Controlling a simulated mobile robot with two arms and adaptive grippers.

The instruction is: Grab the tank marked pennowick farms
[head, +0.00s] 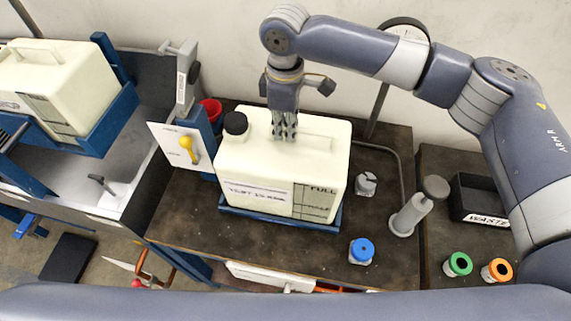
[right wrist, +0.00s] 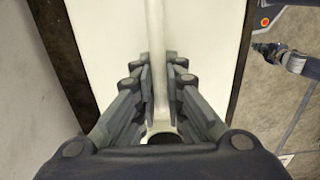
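A cream-white tank (head: 300,165) with a black cap (head: 236,123) stands upright in a blue tray (head: 280,220) on the dark bench. Its front label is too small to read surely; a marking beside it reads FULL. My right gripper (head: 284,128) comes down from above onto the tank's top handle. In the right wrist view, its fingers (right wrist: 159,75) lie on both sides of the pale handle (right wrist: 157,30) and appear to touch it. A second cream tank (head: 60,80) sits tilted in a blue cradle at the left; its label is unreadable.
A wall is behind.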

